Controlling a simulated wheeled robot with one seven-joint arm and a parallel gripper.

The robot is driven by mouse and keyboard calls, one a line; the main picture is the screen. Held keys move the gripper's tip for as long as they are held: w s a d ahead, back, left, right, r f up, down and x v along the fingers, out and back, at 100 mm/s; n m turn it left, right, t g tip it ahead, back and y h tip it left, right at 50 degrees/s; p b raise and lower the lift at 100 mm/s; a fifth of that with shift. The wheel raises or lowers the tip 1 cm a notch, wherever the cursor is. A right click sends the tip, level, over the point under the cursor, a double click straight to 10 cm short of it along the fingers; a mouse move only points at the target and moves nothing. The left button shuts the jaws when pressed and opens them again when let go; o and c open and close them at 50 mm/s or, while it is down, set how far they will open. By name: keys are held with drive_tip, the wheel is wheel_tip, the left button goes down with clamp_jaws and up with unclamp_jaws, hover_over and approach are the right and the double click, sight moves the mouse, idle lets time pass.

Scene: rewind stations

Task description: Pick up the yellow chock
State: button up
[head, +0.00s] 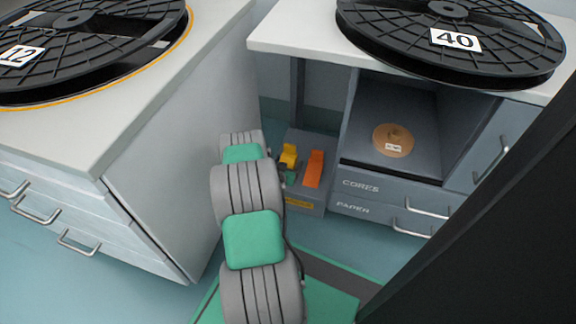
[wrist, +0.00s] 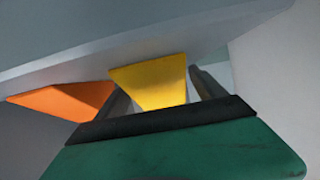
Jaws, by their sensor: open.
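The yellow chock (head: 288,154) sits in a low grey bin, beside and to the left of the orange chock (head: 314,168). In the head view my arm covers the left part of the bin, and only a bit of my gripper (head: 290,178) shows near the yellow chock. In the wrist view the yellow chock (wrist: 150,82) lies between the two dark fingers of my gripper (wrist: 160,90), which is open. I cannot tell whether the fingers touch it. The orange chock (wrist: 65,100) shows to the left of the fingers.
The grey bin (head: 304,207) stands on the floor between a white-topped cabinet (head: 110,130) at left and a desk (head: 290,35) with drawers at right. Black reels (head: 450,65) lie on both tops. A tan disc (head: 380,135) lies in the open compartment. A green mat (head: 325,305) lies in front.

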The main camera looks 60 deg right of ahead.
drive_tip(key=shift+c, duration=0.6)
drive_tip(key=shift+r, duration=0.1)
clamp_jaws()
